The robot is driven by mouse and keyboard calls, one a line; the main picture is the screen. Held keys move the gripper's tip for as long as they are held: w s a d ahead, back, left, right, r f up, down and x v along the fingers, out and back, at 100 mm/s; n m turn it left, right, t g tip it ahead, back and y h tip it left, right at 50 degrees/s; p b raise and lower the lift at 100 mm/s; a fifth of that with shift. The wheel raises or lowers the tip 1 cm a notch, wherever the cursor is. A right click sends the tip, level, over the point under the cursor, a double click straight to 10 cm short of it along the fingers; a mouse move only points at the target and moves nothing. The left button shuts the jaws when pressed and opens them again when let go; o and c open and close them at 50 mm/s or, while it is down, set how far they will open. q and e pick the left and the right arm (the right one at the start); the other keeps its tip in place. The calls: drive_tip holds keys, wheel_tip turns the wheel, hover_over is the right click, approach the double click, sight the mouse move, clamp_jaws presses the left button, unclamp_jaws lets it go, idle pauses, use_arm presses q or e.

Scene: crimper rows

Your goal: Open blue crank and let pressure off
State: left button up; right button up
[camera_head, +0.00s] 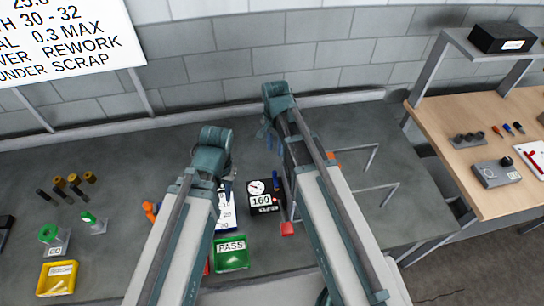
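A black box (265,208) with a round white dial and a "160" display stands on the grey table between my two arms. A small upright blue part (275,181) shows at its upper right; I cannot tell if it is the blue crank. My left gripper (227,187) is mostly hidden behind its wrist, left of the box. My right gripper (268,134) is beyond the box, partly hidden by its own arm. I cannot see the finger gap of either gripper.
A green PASS tray (231,254), a white numbered card (227,215) and an orange part (150,211) are near my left arm. Wire frames (375,190) stand right, before a wooden bench (455,155).

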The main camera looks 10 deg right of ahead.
sight(275, 172)
wheel_tip(275, 172, down, 14)
drive_tip(key=b, duration=1.4)
drive_tip(key=shift+r, duration=0.1)
drive_tip(key=shift+c, duration=0.3)
clamp_jaws()
